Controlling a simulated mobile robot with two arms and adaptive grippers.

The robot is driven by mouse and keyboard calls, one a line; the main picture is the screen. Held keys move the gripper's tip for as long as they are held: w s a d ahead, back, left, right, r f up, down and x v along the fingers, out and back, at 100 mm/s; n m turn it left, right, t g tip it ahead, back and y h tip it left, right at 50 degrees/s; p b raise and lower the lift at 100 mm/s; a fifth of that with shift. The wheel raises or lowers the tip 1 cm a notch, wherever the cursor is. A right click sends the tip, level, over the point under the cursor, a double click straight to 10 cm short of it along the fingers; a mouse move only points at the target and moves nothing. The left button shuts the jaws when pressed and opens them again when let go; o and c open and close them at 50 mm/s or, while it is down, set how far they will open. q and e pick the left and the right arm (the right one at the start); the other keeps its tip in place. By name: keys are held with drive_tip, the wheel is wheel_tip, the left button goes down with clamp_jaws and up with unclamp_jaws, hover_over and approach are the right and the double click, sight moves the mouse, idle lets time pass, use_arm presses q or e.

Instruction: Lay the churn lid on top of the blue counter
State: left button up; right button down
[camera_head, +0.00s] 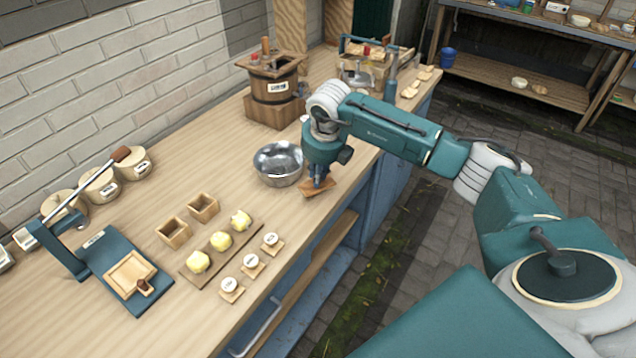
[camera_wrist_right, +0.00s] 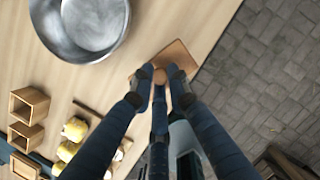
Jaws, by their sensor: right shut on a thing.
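The churn lid (camera_head: 318,189) is a flat, squarish wooden plate with a small round knob. My right gripper (camera_head: 319,179) is above it, fingers pointing down and shut on its knob. In the right wrist view the lid (camera_wrist_right: 181,53) shows beyond the gripper (camera_wrist_right: 161,76). The lid is at the front edge of the counter's wooden top (camera_head: 225,140), whose blue front (camera_head: 381,190) shows below. I cannot tell whether the lid touches the top. The wooden churn (camera_head: 273,84) stands farther back on the counter. My left gripper is not in view.
A metal bowl (camera_head: 278,164) sits just left of the lid. Small wooden boxes (camera_head: 174,233), a board (camera_head: 190,275) of yellow lumps and a teal press (camera_head: 121,270) stand nearer. Bare counter lies left of the bowl. Stone paving is beyond the front edge.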

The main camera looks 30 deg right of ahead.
wheel_tip(320, 180, down, 4)
drive_tip(key=shift+r+p, duration=0.2)
drive_tip(key=shift+p, duration=0.3)
drive_tip(key=shift+f, duration=0.4)
drive_tip(key=shift+f, duration=0.1)
drive_tip(key=c, duration=1.7)
unclamp_jaws()
